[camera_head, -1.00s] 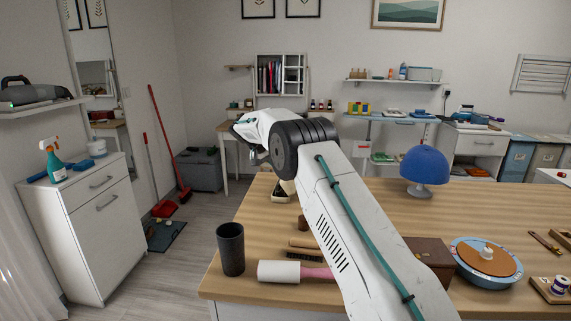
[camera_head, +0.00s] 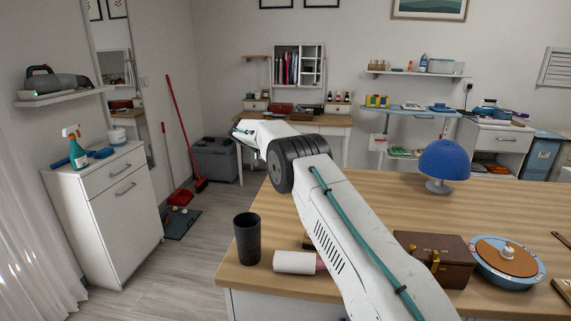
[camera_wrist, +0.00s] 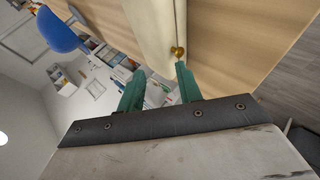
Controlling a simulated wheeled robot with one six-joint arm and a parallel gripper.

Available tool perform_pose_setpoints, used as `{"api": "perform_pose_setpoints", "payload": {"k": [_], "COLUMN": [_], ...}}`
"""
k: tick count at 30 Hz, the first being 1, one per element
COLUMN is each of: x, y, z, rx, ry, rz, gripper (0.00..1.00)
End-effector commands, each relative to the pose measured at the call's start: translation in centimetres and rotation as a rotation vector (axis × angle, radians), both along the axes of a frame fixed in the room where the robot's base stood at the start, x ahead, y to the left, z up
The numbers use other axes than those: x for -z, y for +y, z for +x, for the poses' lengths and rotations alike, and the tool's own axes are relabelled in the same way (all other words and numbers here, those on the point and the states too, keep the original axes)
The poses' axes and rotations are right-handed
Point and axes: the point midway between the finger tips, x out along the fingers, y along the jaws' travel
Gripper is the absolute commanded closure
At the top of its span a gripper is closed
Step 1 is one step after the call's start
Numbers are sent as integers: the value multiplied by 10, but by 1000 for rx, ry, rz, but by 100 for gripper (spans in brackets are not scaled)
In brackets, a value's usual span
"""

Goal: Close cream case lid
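A cream surface with a small brass knob (camera_wrist: 177,51), which looks like part of the cream case (camera_wrist: 153,22), shows at the top of the wrist view, above the wooden table top. I cannot tell whether its lid is open. My gripper (camera_wrist: 158,70) has its two green fingers spread with a gap between them. Nothing is held there. The cream piece and knob lie just beyond the fingertips; contact cannot be told. In the head view my arm covers the middle of the table, and the cream case cannot be made out.
The wooden table (camera_head: 390,200) holds a dark cup (camera_head: 247,238), a white roller (camera_head: 294,262), a brown case (camera_head: 445,275), a round blue-rimmed tray (camera_head: 505,285) and a blue dome lamp (camera_head: 444,162). Open floor (camera_head: 185,265) lies left of the table. A white cabinet (camera_head: 110,215) stands farther left.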

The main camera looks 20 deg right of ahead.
Motion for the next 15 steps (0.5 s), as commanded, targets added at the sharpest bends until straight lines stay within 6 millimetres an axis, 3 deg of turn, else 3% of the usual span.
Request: {"api": "perform_pose_setpoints", "payload": {"k": [9, 15], "x": [-34, -44], "y": [42, 53], "z": [6, 7], "rx": [-2, -1], "ry": [-2, 0], "rz": [0, 0], "gripper": [65, 65]}}
